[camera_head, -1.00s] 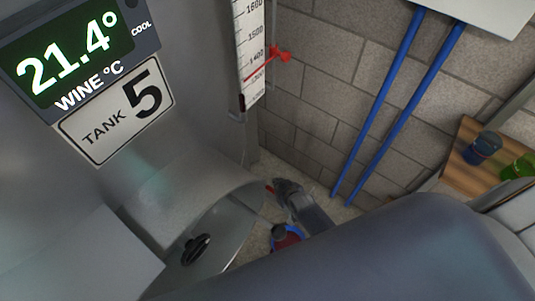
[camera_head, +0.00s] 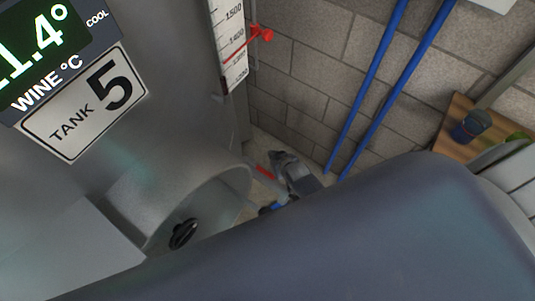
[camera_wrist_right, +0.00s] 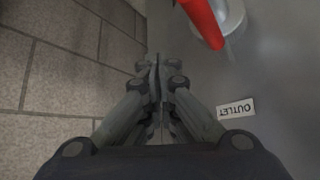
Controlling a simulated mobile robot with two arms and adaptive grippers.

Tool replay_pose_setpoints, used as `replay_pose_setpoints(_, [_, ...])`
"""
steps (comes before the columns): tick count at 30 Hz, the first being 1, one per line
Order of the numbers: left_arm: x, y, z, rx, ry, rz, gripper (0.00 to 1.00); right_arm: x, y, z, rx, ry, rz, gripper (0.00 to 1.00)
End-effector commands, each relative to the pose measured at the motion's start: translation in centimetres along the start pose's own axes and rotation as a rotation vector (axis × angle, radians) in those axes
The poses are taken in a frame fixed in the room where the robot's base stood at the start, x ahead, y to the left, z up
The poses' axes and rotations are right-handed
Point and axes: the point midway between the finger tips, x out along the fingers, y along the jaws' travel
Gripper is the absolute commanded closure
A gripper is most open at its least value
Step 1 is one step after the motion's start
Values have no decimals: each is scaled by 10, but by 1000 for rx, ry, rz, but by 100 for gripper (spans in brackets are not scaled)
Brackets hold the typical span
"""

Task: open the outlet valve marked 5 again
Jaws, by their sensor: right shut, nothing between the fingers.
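The steel tank with the plate "TANK 5" (camera_head: 85,102) fills the left of the head view. Low on its right side, the red valve handle (camera_head: 264,172) shows beside my right gripper (camera_head: 280,158). In the right wrist view the red handle (camera_wrist_right: 203,20) slants down from the top edge, in front of a round pale metal fitting (camera_wrist_right: 232,15). An "OUTLET" label (camera_wrist_right: 236,107) appears upside down on the tank wall. My right gripper (camera_wrist_right: 155,65) is shut and empty, with its tips left of the handle and apart from it in the picture. My left gripper is not in view.
A block wall (camera_head: 310,80) with two blue pipes (camera_head: 372,85) stands behind the gripper. A level scale with a red pointer (camera_head: 262,33) runs up the tank. A wooden shelf (camera_head: 455,130) holds a dark blue cup (camera_head: 471,126). My arm covers the lower right.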

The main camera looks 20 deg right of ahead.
Motion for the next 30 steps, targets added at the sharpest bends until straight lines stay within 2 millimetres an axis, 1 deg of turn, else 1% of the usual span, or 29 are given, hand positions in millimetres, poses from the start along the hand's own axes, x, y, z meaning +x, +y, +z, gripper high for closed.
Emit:
replay_pose_setpoints(1, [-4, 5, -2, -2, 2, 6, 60, -9, -8, -1, 4, -2, -3, 100])
replay_pose_setpoints(3, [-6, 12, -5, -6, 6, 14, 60, -18, -15, -5, 3, 0, -3, 100])
replay_pose_setpoints(6, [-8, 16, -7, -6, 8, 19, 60, -32, -24, -10, 4, 2, -1, 100])
replay_pose_setpoints(8, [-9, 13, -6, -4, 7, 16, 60, -39, -30, -12, 4, 1, -2, 100])
replay_pose_setpoints(12, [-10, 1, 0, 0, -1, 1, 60, -54, -40, -18, 3, 3, 0, 100])
replay_pose_setpoints(15, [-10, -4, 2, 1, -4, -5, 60, -62, -46, -20, 2, 2, 1, 100])
replay_pose_setpoints(21, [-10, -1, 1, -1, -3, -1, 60, -67, -50, -23, 1, 3, 2, 100])
replay_pose_setpoints(30, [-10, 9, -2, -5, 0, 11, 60, -67, -50, -23, 1, 3, 2, 100])
